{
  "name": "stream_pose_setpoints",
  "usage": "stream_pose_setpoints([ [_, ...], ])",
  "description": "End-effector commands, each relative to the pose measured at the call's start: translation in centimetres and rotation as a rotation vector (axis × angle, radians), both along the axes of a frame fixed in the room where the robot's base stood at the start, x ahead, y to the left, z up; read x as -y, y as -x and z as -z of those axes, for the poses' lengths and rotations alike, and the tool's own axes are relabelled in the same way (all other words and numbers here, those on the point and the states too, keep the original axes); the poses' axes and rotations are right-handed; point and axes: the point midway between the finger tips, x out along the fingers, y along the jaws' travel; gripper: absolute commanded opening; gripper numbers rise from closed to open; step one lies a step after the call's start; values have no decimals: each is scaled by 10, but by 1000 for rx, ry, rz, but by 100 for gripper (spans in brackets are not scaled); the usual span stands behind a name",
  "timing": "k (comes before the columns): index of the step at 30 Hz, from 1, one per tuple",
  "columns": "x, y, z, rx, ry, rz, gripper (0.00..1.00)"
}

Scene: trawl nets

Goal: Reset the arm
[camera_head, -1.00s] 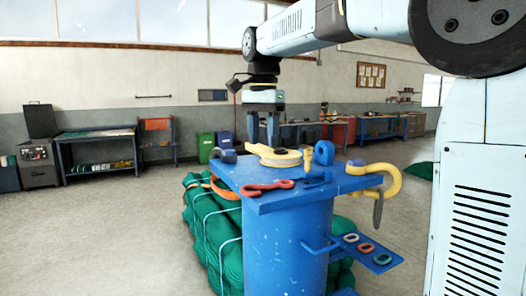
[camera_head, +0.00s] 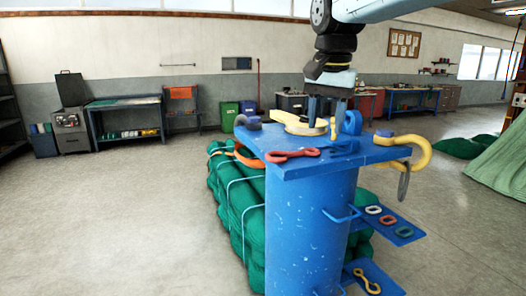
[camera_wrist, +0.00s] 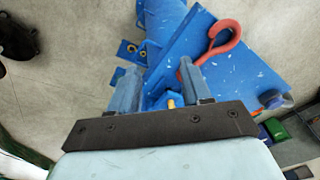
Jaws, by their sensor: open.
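My gripper (camera_head: 326,112) is open and empty. It hangs pointing down over the top plate (camera_head: 297,168) of a blue post, and in the head view it overlaps the items at the plate's back. In the wrist view my two blue-grey fingers (camera_wrist: 157,85) are spread apart. A red hook (camera_wrist: 224,38) lies on the plate beyond the right finger in that view. A small yellow piece (camera_wrist: 171,102) shows between the fingers; I cannot tell how far below them it is.
The plate also holds a yellow disc (camera_head: 297,123), a red hook-like piece (camera_head: 291,155) and a large yellow shackle (camera_head: 418,150) at its right edge. Green net bundles (camera_head: 238,206) lie behind the post. Lower side shelves (camera_head: 398,232) hold small links. Floor at left is open.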

Motion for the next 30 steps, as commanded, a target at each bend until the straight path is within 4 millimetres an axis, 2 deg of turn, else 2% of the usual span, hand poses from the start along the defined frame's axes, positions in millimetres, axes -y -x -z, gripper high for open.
stream_pose_setpoints([
  [1,10,13,6,23,6,-25,48],
  [9,53,71,50,145,53,-203,48],
  [18,87,128,106,267,122,-380,48],
  [24,96,144,126,305,149,-437,48],
  [30,97,145,129,309,154,-446,48],
])
